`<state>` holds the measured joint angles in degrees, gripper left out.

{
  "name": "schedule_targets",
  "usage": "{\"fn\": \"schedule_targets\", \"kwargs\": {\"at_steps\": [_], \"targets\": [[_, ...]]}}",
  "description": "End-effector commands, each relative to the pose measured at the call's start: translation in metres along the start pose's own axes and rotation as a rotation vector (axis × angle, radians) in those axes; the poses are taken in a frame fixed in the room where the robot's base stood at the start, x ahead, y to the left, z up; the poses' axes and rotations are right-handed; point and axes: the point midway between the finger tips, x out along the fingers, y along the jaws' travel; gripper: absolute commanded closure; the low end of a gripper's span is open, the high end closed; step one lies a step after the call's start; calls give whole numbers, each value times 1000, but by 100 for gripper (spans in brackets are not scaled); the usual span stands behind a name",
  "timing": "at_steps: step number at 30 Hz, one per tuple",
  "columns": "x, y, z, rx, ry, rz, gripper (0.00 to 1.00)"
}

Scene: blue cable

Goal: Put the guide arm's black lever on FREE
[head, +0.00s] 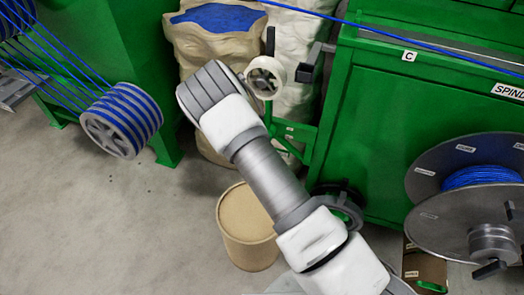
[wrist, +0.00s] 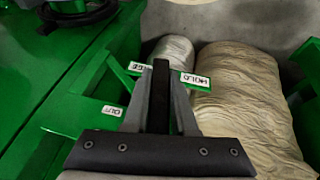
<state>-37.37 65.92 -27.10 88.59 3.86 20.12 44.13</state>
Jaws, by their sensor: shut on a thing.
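In the wrist view my gripper (wrist: 160,118) is shut on the upright black lever (wrist: 160,85), one grey finger on each side of it. The lever stands between two white labels on a green plate. The HOLD label (wrist: 196,79) is to its right. To its left is a partly covered label (wrist: 138,68), whose visible end fits FREE.
A label reading OUT (wrist: 112,110) sits on a green part at left. Pale sacks (wrist: 240,95) stand close behind. In the head view are the green spindle cabinet (head: 410,140), a tan drum (head: 247,228), a blue-cable reel (head: 122,120) and a large spool (head: 470,190). Floor at left is clear.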

Motion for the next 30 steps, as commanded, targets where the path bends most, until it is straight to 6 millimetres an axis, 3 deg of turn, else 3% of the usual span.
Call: {"fn": "schedule_targets", "kwargs": {"at_steps": [12, 30], "targets": [[0, 6, -1, -94, 3, 221, 100], [-1, 10, -2, -116, 2, 275, 100]]}}
